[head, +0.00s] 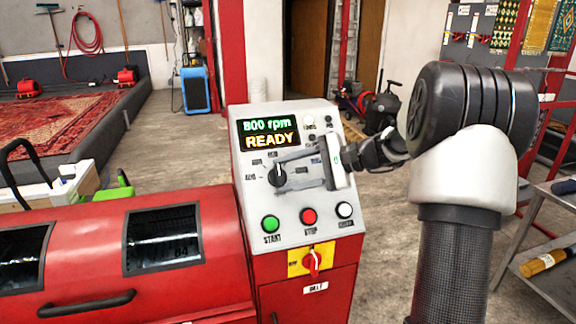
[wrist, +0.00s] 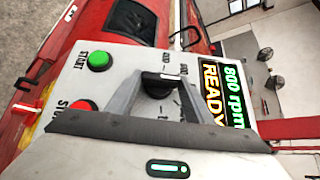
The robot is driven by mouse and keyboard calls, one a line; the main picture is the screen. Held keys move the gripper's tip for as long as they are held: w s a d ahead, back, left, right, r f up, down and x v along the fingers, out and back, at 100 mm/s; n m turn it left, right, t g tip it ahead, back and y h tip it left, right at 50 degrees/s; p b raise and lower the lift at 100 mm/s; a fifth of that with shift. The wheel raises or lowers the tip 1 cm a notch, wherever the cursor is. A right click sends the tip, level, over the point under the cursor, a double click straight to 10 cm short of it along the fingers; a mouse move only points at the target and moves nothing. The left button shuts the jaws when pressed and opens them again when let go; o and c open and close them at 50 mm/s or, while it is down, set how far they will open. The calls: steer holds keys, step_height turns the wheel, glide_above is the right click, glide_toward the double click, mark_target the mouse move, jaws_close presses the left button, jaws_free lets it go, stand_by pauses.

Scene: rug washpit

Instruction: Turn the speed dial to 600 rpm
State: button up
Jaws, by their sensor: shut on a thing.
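The black speed dial (head: 277,175) is on the sloped light-grey control panel (head: 252,212) of a red machine. The display (head: 268,133) above it reads "800 rpm" in green and "READY" in yellow. My gripper (head: 281,174) reaches in from the right and its fingertips are shut on the dial. In the wrist view the dial (wrist: 158,84) sits between the two grey fingers. The scale marks around the dial are partly covered by my fingers and too small to read fully.
Below the dial are a green START button (head: 271,223), a red STOP button (head: 308,216) and a white button (head: 344,210). A red rotary switch on a yellow plate (head: 312,261) is lower down. A metal table (head: 548,250) stands at the right.

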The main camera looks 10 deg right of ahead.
steer(key=n+g+p, duration=0.1)
steer(key=r+n+g+h+p, duration=0.1)
steer(key=p, duration=0.1)
steer(key=n+g+h+p, duration=0.1)
steer(key=p, duration=0.1)
steer(key=shift+w+a+r+n, duration=0.15)
steer(key=shift+w+n, duration=0.1)
steer(key=shift+n, duration=0.15)
steer(key=shift+w+n+g+h+p, duration=0.1)
steer(key=shift+n+g+h+p, duration=0.5)
steer(key=shift+p, duration=0.45)
steer(key=shift+a+n+g+h+p, duration=0.1)
steer(key=shift+n+g+h+p, duration=0.3)
steer(key=shift+n+p, duration=0.2)
steer(key=o, duration=1)
steer(key=shift+o, duration=0.2)
steer(key=p+v, duration=0.2)
steer(key=v, duration=1.5)
steer(key=shift+r, duration=0.15)
